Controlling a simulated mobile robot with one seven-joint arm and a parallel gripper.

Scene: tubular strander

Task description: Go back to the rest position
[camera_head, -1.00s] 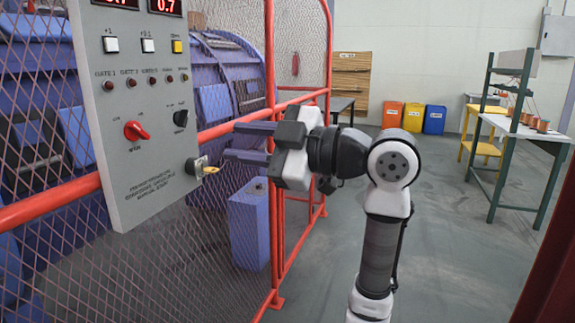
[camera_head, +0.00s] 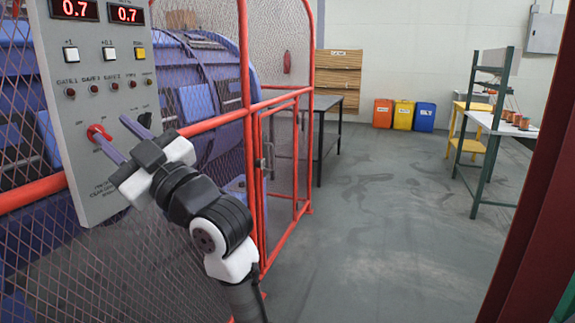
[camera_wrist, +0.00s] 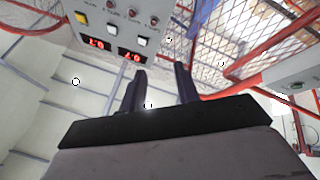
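My gripper (camera_head: 122,137) is in front of the lower right of a grey control panel (camera_head: 65,80) in the head view. Its two dark fingers are apart, with nothing between them. They point up and left; one tip appears beside the red knob (camera_head: 98,132), but I cannot tell whether it touches. The gripper and arm hide the panel's lower right corner. In the wrist view the fingers (camera_wrist: 158,78) are also apart and empty, and the panel (camera_wrist: 150,15) shows at the top.
A red-framed mesh fence (camera_head: 250,60) with a gate (camera_head: 283,165) stands beside the arm, with the blue machine (camera_head: 185,75) behind it. The floor (camera_head: 370,230) between is clear.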

